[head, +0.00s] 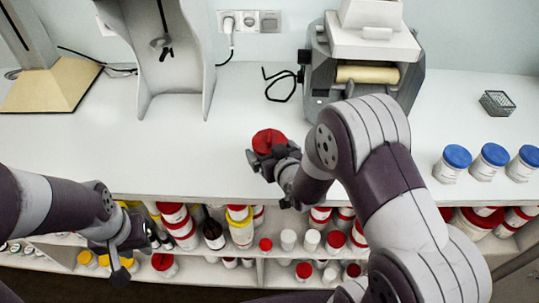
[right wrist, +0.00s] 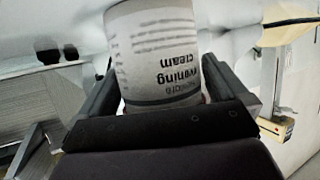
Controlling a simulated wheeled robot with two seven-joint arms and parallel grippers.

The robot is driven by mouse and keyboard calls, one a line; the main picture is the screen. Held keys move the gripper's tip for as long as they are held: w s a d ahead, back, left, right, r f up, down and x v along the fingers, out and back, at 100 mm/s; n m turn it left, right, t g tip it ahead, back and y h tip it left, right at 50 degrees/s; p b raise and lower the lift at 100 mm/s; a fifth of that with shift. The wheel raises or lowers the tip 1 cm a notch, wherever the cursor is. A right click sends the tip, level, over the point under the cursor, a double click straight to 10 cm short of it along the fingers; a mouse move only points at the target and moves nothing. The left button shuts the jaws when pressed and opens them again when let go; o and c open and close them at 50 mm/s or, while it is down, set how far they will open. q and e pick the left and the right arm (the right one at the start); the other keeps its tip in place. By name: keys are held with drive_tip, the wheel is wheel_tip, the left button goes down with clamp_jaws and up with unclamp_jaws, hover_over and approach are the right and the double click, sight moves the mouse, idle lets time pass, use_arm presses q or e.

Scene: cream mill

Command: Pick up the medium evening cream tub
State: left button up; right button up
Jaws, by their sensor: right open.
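A white tub with a red lid (head: 268,141) stands on the white counter, near its front edge. In the right wrist view the tub (right wrist: 157,60) shows upside down, with "evening cream" on its label. Its size marking cannot be read for sure. My right gripper (head: 266,157) is open, with one finger on each side of the tub. Whether the fingers touch it cannot be told. My left gripper (head: 122,262) hangs low at the left, in front of the shelves; its fingers are too small and dark to read.
Several blue-lidded tubs (head: 489,162) stand at the right, near a wire basket (head: 497,103). A grey machine (head: 400,75) with a roller stands behind my right arm. Shelves below the counter hold several tubs and bottles. The counter left of the tub is clear.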

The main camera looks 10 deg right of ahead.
drive_tip(key=shift+w+f, duration=0.2)
drive_tip(key=shift+w, duration=0.15)
drive_tip(key=shift+s+r, duration=0.1)
drive_tip(key=shift+s, duration=0.05)
drive_tip(key=c, duration=1)
drive_tip(key=shift+c, duration=0.3)
